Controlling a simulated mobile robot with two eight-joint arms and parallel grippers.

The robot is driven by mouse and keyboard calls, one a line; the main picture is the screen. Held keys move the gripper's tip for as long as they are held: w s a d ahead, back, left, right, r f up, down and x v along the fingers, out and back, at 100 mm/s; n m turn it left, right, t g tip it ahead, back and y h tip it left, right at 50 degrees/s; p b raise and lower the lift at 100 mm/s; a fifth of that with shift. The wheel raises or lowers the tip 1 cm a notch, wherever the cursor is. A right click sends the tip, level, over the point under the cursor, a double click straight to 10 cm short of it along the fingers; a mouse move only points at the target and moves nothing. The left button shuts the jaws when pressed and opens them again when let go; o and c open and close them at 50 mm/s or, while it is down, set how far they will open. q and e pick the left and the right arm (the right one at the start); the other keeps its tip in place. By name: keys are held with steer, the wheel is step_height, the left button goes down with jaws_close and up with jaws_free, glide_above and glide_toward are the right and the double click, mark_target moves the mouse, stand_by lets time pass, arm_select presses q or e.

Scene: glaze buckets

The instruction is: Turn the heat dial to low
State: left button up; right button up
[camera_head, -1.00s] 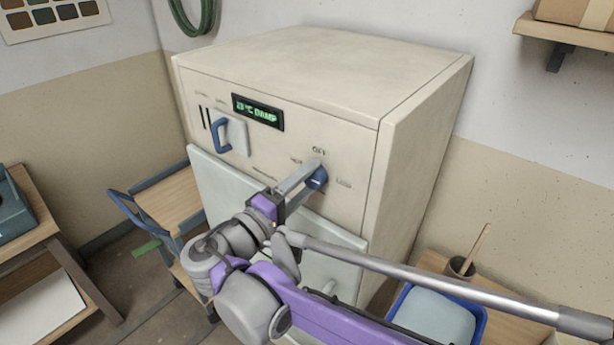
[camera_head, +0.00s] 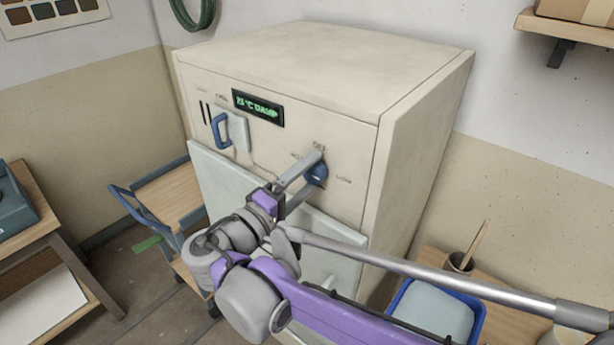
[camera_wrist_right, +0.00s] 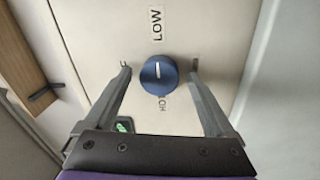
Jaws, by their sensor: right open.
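The round blue heat dial (camera_head: 317,174) is on the front of a cream kiln-like cabinet (camera_head: 320,75). The right wrist view shows the dial (camera_wrist_right: 158,76) face on, its white mark on the half toward the LOW label (camera_wrist_right: 156,25) and in line with it. Another label sits at the opposite side, partly covered by the dial. My right gripper (camera_head: 314,171) is open. In the wrist view its fingers (camera_wrist_right: 159,72) stand on either side of the dial with clear gaps, not touching it. My left gripper is not in view.
A green-lit display (camera_head: 258,108) and a blue handle (camera_head: 221,131) are on the cabinet front, above a pale door panel (camera_head: 215,180). A blue cart (camera_head: 165,200) stands left. A blue tray (camera_head: 435,312) and a brush pot (camera_head: 461,264) are at lower right.

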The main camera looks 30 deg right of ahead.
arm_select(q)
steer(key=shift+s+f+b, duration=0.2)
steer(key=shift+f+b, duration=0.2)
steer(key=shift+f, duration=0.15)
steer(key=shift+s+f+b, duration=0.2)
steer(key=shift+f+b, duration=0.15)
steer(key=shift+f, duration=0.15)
arm_select(e)
steer(key=v, duration=1)
steer(key=shift+s+a, duration=0.2)
steer(key=shift+a, duration=0.15)
steer(key=shift+f, duration=0.1)
